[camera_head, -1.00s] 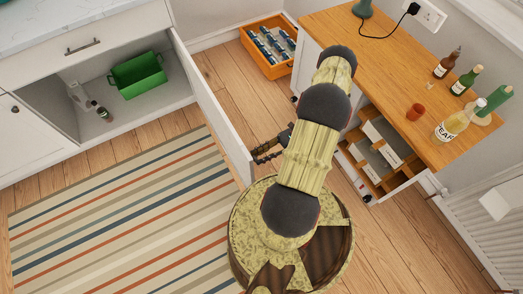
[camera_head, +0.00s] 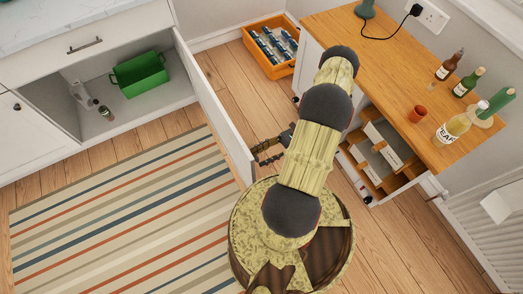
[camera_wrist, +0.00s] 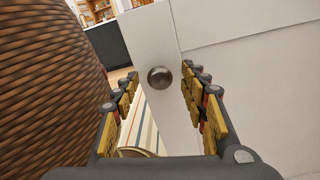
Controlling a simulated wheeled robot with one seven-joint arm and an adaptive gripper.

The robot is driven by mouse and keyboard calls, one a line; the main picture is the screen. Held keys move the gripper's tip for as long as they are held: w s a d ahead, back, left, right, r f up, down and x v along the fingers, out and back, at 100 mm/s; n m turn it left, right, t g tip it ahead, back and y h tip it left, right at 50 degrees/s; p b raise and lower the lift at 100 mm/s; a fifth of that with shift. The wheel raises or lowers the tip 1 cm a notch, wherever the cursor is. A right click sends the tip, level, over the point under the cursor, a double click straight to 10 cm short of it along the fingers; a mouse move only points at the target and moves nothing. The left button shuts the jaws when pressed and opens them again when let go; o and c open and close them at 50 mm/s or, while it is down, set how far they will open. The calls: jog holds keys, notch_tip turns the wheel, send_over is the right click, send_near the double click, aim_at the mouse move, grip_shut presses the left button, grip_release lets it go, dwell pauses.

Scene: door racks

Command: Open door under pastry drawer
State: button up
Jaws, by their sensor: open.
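A white cabinet door (camera_head: 214,108) stands swung far out from the left cabinet, with the compartment behind it exposed. A closed drawer (camera_head: 64,48) with a bar handle is above that compartment; I cannot tell from its outside whether it holds pastry. My gripper (camera_head: 262,153) is at the free end of the door, partly hidden by my arm. In the wrist view my gripper (camera_wrist: 160,88) is open. A round metal knob (camera_wrist: 159,77) on the white door (camera_wrist: 165,38) shows between the fingertips, with gaps on both sides.
A green bin (camera_head: 140,75) and a small bottle stand in the open compartment. A striped rug (camera_head: 120,215) lies before it. An orange crate (camera_head: 268,68) is on the floor behind. At right, an open drawer (camera_head: 374,165) juts below a wooden counter (camera_head: 405,75) with bottles.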

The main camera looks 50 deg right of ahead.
jog(key=shift+d, duration=0.1)
jog(key=v, duration=1.2)
